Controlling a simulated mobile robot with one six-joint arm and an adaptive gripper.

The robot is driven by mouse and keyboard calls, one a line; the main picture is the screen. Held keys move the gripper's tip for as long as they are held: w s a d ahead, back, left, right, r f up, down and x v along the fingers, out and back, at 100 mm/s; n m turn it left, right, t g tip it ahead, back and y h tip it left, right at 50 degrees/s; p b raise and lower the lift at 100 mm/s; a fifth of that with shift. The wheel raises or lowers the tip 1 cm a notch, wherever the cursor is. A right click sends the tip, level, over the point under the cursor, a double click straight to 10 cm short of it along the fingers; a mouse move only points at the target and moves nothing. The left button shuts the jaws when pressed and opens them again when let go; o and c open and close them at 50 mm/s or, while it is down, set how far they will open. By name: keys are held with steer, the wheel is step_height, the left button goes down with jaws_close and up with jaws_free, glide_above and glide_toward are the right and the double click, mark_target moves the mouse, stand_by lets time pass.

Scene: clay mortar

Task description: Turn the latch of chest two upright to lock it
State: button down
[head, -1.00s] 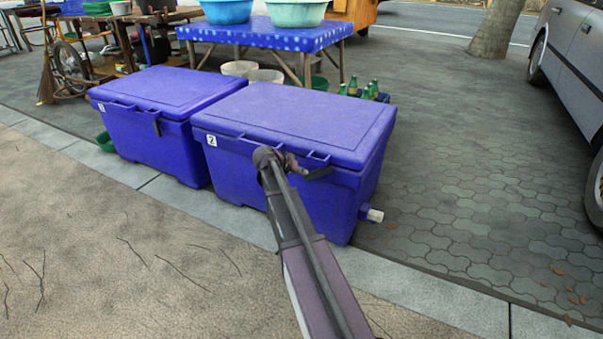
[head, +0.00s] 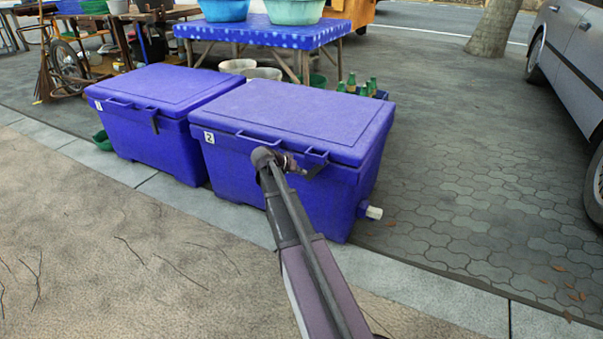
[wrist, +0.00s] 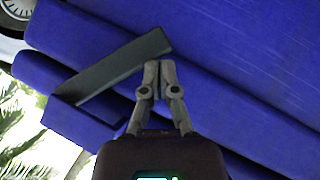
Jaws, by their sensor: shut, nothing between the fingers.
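Chest two (head: 290,115) is the blue chest with a "2" label on its front. Its latch (head: 317,167) is a dark bar on the front near the lid seam, tilted rather than upright. In the wrist view the latch (wrist: 118,68) shows as a grey bar slanting across the seam. My gripper (wrist: 156,66) is shut and empty, its fingertips right beside one end of the bar; I cannot tell if they touch it. In the head view my gripper (head: 288,161) is in front of the chest, partly hidden by my arm.
Chest one (head: 150,100) stands close at the left, its dark latch (head: 155,124) hanging vertical. A white drain plug (head: 373,212) sticks out at chest two's lower right. A blue table (head: 265,33) and bottles (head: 360,85) stand behind. Paving at the right is clear up to a vehicle.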

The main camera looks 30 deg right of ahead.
steer(key=shift+w+r, duration=0.1)
steer(key=shift+w+a+r+p, duration=0.4)
steer(key=shift+w+r+p, duration=0.15)
steer(key=shift+p, duration=0.1)
steer(key=shift+w+a+r+p, duration=0.45)
steer(key=shift+w+r+p, duration=0.2)
steer(key=shift+w, duration=0.05)
steer(key=w+a+r+p, duration=0.1)
steer(key=a+r+p, duration=0.2)
steer(key=a, duration=0.6)
steer(key=shift+a+r+p, duration=0.15)
steer(key=shift+r+p, duration=0.15)
